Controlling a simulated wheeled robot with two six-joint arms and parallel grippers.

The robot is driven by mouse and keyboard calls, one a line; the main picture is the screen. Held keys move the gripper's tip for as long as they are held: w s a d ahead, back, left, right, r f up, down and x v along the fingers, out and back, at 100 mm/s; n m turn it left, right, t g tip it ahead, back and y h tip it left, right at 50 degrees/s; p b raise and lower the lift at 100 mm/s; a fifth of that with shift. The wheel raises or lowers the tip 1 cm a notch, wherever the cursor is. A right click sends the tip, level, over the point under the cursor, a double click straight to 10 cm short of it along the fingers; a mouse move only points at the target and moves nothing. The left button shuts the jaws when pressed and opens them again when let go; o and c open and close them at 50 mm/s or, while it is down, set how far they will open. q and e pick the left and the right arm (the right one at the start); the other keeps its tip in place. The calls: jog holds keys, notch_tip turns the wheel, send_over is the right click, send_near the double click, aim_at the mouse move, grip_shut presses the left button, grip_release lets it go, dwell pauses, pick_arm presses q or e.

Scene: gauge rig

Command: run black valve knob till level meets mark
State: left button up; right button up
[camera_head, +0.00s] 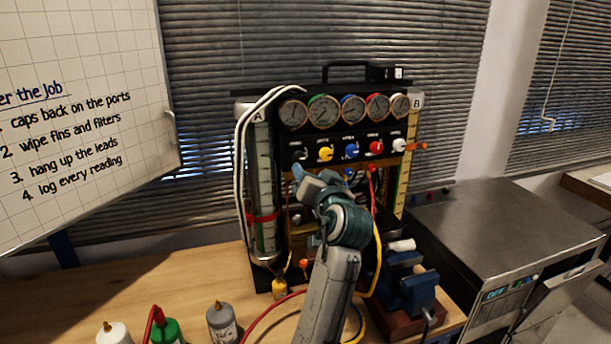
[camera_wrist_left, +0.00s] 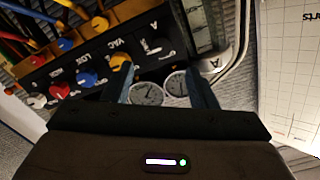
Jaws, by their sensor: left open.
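The black valve knob (camera_head: 299,153) is at the left end of the knob row on the gauge rig. In the left wrist view the black knob (camera_wrist_left: 155,46) shows beyond and between the fingertips, apart from them. My left gripper (camera_head: 301,173) is open and empty, just below that knob in the head view; its two fingers (camera_wrist_left: 165,80) also show in the wrist view. Column A (camera_head: 262,180) is a clear scaled tube on the left with a red band (camera_head: 262,217) around its lower part. I cannot make out its liquid level. My right gripper is out of view.
Yellow (camera_head: 325,153), blue (camera_head: 351,150), red (camera_head: 376,147) and white (camera_head: 399,145) knobs continue the row, under several gauges (camera_head: 323,111). White hoses (camera_head: 241,150) run beside column A. A blue vise (camera_head: 410,288) and bottles (camera_head: 221,322) stand on the bench.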

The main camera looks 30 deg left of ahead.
pick_arm(q)
jog(key=shift+v, duration=0.95)
jog(key=shift+f, duration=0.1)
